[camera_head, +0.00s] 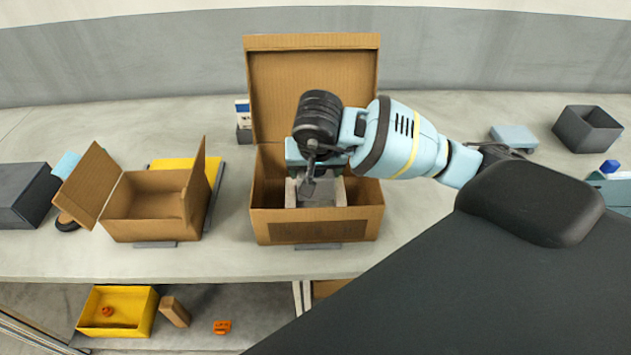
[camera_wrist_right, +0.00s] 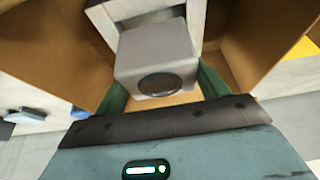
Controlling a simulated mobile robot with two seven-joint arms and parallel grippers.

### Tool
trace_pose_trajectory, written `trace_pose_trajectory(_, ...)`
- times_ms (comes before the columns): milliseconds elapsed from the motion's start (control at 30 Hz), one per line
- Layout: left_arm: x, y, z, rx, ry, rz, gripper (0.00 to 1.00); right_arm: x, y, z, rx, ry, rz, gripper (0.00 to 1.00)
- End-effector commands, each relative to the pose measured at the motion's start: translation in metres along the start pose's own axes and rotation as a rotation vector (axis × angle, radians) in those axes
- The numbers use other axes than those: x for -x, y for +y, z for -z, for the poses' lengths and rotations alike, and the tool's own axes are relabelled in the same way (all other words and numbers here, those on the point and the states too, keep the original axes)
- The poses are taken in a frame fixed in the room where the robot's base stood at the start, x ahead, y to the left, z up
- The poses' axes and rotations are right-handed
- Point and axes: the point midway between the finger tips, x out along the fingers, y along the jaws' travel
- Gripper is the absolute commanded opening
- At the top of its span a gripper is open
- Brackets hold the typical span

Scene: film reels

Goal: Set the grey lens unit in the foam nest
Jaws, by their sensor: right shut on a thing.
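The grey lens unit (camera_wrist_right: 157,55), a block with a dark round lens, sits between the green fingers of my right gripper (camera_wrist_right: 162,88), which is shut on it. In the head view my right gripper (camera_head: 312,170) reaches down into the large open cardboard box (camera_head: 318,229), and the lens unit (camera_head: 319,195) shows partly below it. The pale foam nest (camera_head: 291,194) is inside this box, mostly hidden by the gripper and the unit. Foam (camera_wrist_right: 133,15) also shows beyond the unit in the wrist view. I cannot tell whether the unit is seated. My left gripper is not in view.
The large box's raised lid (camera_head: 314,85) stands behind my right wrist. A smaller open box (camera_head: 150,215) is to the left, with a yellow item (camera_head: 172,163) behind it. A dark bin (camera_head: 587,129) stands at far right. A yellow bin (camera_head: 117,311) is on the lower shelf.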

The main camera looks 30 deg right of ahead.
Motion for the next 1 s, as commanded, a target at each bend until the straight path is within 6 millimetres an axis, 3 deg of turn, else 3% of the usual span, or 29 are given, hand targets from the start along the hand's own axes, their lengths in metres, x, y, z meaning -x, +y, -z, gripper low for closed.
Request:
trace_pose_trajectory(167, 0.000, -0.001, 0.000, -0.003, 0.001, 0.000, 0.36, -0.006, 0.000, -0.002, -0.001, 0.001, 0.002, 0.31)
trace_pose_trajectory(400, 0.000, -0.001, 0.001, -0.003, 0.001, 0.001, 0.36, -0.032, 0.000, -0.013, -0.002, 0.002, 0.001, 0.31)
trace_pose_trajectory(833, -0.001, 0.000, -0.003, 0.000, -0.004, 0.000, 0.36, -0.037, 0.000, -0.015, -0.001, 0.003, 0.002, 0.31)
trace_pose_trajectory(867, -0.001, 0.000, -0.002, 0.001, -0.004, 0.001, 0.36, -0.037, 0.000, -0.016, 0.000, 0.001, 0.000, 0.75)
trace_pose_trajectory(1000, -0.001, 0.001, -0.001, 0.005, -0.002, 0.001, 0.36, -0.037, 0.000, -0.015, 0.000, 0.001, 0.001, 0.94)
